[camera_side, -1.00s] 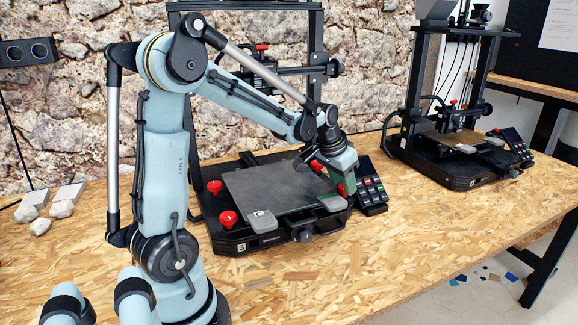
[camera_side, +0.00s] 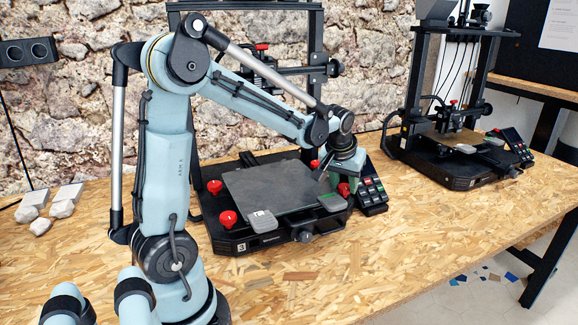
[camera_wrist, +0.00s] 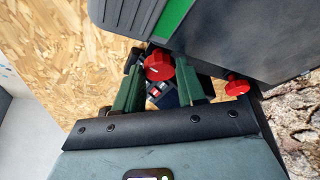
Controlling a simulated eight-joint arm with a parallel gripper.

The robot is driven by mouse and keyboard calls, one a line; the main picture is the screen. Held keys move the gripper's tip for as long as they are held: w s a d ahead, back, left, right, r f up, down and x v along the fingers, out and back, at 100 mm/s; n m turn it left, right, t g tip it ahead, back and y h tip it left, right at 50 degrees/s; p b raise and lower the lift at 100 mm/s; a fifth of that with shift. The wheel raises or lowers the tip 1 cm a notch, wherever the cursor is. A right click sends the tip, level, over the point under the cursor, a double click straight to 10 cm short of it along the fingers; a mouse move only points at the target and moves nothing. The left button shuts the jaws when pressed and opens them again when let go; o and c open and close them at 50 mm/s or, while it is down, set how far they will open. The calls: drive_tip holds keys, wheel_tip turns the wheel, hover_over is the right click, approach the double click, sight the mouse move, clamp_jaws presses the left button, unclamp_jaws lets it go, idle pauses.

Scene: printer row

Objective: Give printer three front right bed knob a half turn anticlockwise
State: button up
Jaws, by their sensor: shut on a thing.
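Printer three (camera_side: 240,247), marked 3 on its front, stands at the middle of the bench with a dark bed plate (camera_side: 265,188). Its front right bed knob (camera_side: 344,189) is red and shows at the right front of the bed, just below my gripper (camera_side: 347,178). In the wrist view this red knob (camera_wrist: 158,65) sits between the tips of my gripper's two green-padded fingers (camera_wrist: 163,75). My gripper is shut on it. The knob's underside is hidden. The rear right red knob (camera_wrist: 237,85) lies apart from the fingers.
A green-topped clip (camera_side: 332,202) sits at the bed's front right corner, close to the gripper. A keypad (camera_side: 371,190) stands right of the printer. Red left knobs (camera_side: 228,218) show at the bed's left. Another printer (camera_side: 455,165) stands farther right. The bench front (camera_side: 400,260) is clear.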

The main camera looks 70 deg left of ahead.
drive_tip(key=o, duration=1.1)
drive_tip(key=shift+c, duration=0.2)
drive_tip(key=shift+s+a, duration=0.1)
drive_tip(key=m+h, duration=0.1)
drive_tip(key=m, duration=0.2)
drive_tip(key=shift+a+t, duration=0.1)
drive_tip(key=shift+t, duration=0.2)
drive_tip(key=m+h, duration=0.1)
drive_tip(key=m, duration=0.2)
drive_tip(key=m+h, duration=0.1)
drive_tip(key=m, duration=0.2)
drive_tip(key=shift+a, duration=0.2)
drive_tip(key=v, duration=1.2)
drive_tip(key=s+d+r+n+g, duration=0.1)
drive_tip(key=s+n+g, duration=0.1)
drive_tip(key=s, duration=0.8)
drive_tip(key=s+d+r+n+g, duration=0.1)
drive_tip(key=s+n, duration=0.3)
drive_tip(key=s, duration=0.7)
drive_tip(key=shift+s+d+g+y, duration=0.2)
drive_tip(key=shift+d+g+y, duration=0.1)
drive_tip(key=shift+d+g, duration=0.4)
